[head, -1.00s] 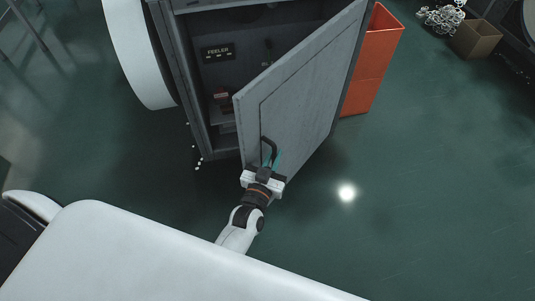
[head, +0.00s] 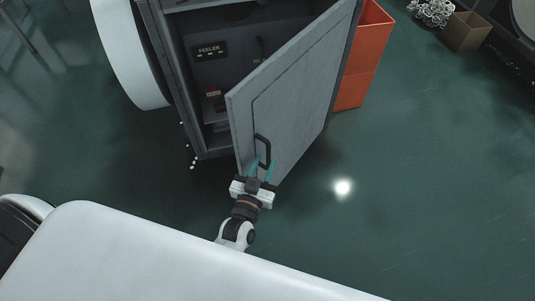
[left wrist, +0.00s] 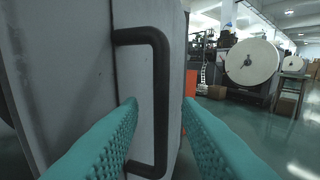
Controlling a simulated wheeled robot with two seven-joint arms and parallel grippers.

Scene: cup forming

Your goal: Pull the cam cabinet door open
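The grey cabinet door (head: 292,98) stands ajar, swung out to the right, with the dark cabinet interior showing on its left. Its black bar handle (head: 267,149) is on the door's outer face, near the free edge. My left gripper (head: 262,169) is just on the near side of the handle, with its teal fingers spread. In the left wrist view, the handle (left wrist: 160,95) appears upright between the two open fingers (left wrist: 152,140). The fingers do not close on it. My right gripper is not in view.
An orange bin (head: 363,62) stands behind the door to the right. A white drum-like part (head: 127,50) is at the cabinet's left. A cardboard box (head: 468,32) lies at the far right. The green floor (head: 420,190) right of the door is clear.

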